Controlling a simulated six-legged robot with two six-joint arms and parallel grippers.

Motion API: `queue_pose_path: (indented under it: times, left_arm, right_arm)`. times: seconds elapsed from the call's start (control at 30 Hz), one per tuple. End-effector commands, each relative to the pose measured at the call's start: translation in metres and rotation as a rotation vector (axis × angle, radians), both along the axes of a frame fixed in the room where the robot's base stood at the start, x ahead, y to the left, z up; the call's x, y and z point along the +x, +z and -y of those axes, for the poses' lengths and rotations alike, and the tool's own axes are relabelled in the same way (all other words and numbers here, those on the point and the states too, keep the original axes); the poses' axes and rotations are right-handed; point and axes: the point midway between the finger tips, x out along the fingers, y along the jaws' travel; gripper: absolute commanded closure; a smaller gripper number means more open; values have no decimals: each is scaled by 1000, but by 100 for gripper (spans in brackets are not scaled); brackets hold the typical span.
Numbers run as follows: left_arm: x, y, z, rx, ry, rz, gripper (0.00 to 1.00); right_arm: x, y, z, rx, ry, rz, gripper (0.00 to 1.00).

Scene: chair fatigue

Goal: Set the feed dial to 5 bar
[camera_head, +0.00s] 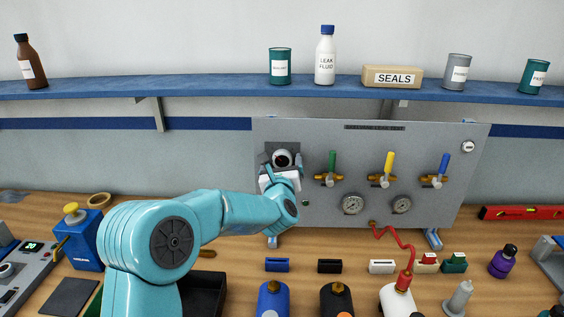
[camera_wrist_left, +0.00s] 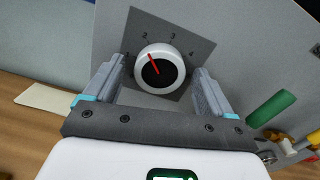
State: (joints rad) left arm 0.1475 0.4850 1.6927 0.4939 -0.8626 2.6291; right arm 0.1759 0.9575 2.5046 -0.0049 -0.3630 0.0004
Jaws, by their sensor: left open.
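The feed dial (camera_head: 282,158) is a round white knob with a dark centre on a dark square plate at the panel's left. In the left wrist view the dial (camera_wrist_left: 171,87) has a red pointer aimed up and left, about at the 2. The 2, 3 and 4 can be read; I see no 5. My left gripper (camera_head: 280,173) is at the dial. In the left wrist view its open fingers (camera_wrist_left: 158,68) stand on either side of the knob, seemingly with small gaps; contact is unclear. My right gripper is out of view.
The grey panel (camera_head: 330,215) also carries green (camera_head: 332,161), yellow (camera_head: 388,161) and blue (camera_head: 443,163) valve handles and two gauges right of the dial. A red hose (camera_head: 395,237) hangs from it. Several bottles stand on the bench in front. A blue shelf (camera_head: 210,88) runs above.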

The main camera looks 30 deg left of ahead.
Motion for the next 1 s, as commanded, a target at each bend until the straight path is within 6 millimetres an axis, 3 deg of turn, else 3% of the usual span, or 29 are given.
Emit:
queue_pose_path:
  times: [0.13, 0.3, 0.67, 1.0]
  left_arm:
    - [0, 0, 0, 1, 0, 1, 16]
    - [0, 0, 0, 0, 0, 0, 71]
    - [0, -2, 0, 24, -1, -14, 72]
    - [0, -6, 1, 202, -2, -120, 72]
  right_arm:
    - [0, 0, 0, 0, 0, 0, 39]
    - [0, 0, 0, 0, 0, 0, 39]
    - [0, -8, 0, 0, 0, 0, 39]
    - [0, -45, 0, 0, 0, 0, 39]
